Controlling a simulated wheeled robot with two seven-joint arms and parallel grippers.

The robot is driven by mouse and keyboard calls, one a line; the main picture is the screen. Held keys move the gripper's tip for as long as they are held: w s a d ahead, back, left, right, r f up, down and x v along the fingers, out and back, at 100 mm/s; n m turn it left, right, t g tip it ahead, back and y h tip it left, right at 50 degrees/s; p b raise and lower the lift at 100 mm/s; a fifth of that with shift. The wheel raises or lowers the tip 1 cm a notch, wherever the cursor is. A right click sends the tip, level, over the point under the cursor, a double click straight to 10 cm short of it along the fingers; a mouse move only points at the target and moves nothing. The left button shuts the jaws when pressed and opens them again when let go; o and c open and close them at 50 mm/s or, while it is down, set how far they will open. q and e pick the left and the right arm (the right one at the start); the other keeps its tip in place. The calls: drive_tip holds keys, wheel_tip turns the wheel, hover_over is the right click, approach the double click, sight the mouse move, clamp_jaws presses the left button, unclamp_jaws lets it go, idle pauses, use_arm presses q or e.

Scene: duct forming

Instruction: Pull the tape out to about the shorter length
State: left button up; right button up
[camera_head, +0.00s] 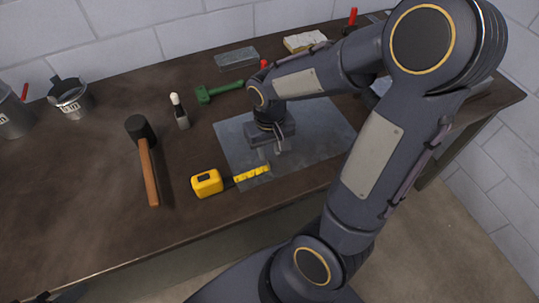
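The yellow tape measure (207,183) lies near the front edge of the workbench. A short length of yellow tape (252,174) sticks out to its right, and its end lies over the grey metal sheet (235,145). My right gripper (270,152) points down over the sheet, just above and to the right of the tape's end in the picture. It looks apart from the tape. Its fingers are small and partly hidden by its body, so I cannot tell how far they are open.
A mallet (147,170) lies left of the tape measure. A small brush-like tool (180,112), a green hammer (218,92) and a grey block (236,58) lie behind. Metal buckets (70,103) stand at the far left. The bench left of the mallet is clear.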

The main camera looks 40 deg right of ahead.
sight(270, 163)
wheel_tip(270, 163, up, 3)
drive_tip(key=shift+r, duration=0.15)
idle(0.5)
drive_tip(key=shift+s+a+r, duration=0.1)
drive_tip(key=shift+s+r, duration=0.1)
drive_tip(key=s+a+r+n+t+y, duration=0.1)
drive_tip(key=s+a+r+t+y, duration=0.2)
drive_tip(key=s, duration=0.7)
drive_tip(key=a+r+t, duration=0.2)
drive_tip(key=a+r, duration=0.1)
drive_tip(key=a, duration=0.1)
drive_tip(key=shift+r+t+y, duration=0.3)
drive_tip(key=shift+r+y, duration=0.1)
